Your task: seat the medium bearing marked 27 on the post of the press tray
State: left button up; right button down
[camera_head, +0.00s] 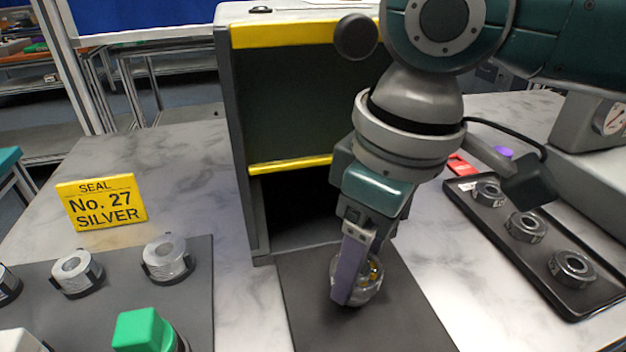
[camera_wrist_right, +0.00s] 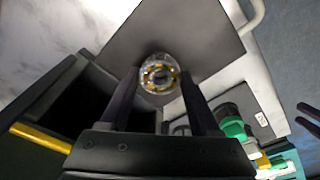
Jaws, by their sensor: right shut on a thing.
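My right gripper (camera_head: 352,292) is shut on a round bearing (camera_head: 372,282) with a clear or silvery ring and orange-yellow balls. In the right wrist view the bearing (camera_wrist_right: 158,75) sits between the two dark fingertips. It is over the dark press tray (camera_head: 300,290), which extends from the press opening. Its marking is not readable. The post is hidden, and I cannot tell whether the bearing touches it or the tray. Two dark fingers, apparently my left gripper (camera_wrist_right: 309,118), stand apart and empty at the right wrist view's right edge.
The press (camera_head: 241,130) with yellow bars stands behind. A black tray (camera_head: 478,225) with three bearings lies right.

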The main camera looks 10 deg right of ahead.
jog(key=shift+f+p, duration=0.3)
jog(key=shift+f, duration=0.3)
dwell(0.3)
jog(key=shift+c, duration=0.9)
grip_release()
jog(key=shift+o, duration=0.7)
jog(key=shift+o, duration=0.2)
notch_tip(320, 180, up, 8)
jog(key=p, duration=0.9)
jog(key=shift+f, duration=0.25)
